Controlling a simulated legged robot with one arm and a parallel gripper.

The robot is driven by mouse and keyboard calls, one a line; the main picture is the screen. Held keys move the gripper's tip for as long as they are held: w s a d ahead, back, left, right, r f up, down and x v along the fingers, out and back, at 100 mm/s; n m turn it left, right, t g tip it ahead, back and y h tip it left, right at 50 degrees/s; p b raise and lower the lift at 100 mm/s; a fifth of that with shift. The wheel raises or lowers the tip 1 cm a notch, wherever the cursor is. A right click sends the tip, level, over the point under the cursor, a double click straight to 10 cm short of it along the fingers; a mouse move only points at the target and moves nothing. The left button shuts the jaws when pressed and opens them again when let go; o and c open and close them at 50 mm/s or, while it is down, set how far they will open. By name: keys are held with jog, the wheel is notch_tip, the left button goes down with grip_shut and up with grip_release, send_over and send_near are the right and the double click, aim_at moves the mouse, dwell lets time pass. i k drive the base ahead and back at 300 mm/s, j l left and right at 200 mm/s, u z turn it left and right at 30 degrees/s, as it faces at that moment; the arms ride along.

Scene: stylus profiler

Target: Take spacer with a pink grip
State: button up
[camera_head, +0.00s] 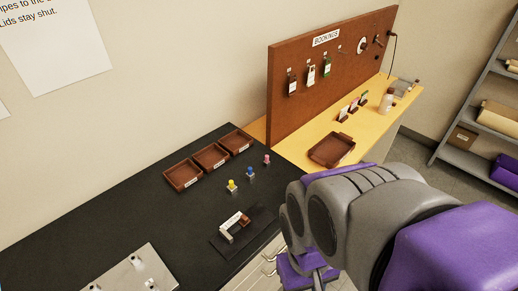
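The spacer with a pink grip (267,159) stands upright on the black bench top, at the back end of a short row. A spacer with a blue grip (250,174) and one with a yellow grip (231,186) stand in front of it, apart from each other. My purple and grey arm fills the lower right of the view, to the right of the spacers. I cannot make out my gripper's fingers in this view.
Three brown labelled trays (196,182) line the wall behind the spacers. A dark plate with a whitish bracket-shaped device (228,235) lies nearer. A metal plate (133,275) is at the lower left.

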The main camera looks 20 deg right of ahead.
aim_at(267, 163)
jog(key=u, duration=1)
jog(key=k+l+u, duration=0.15)
jog(key=l+u, duration=0.2)
jog(key=k+l+u, duration=0.35)
jog(key=l, duration=0.2)
jog(key=k+l+u, duration=0.2)
jog(key=l+u, duration=0.15)
jog(key=k+l, duration=0.25)
jog(key=l, duration=0.15)
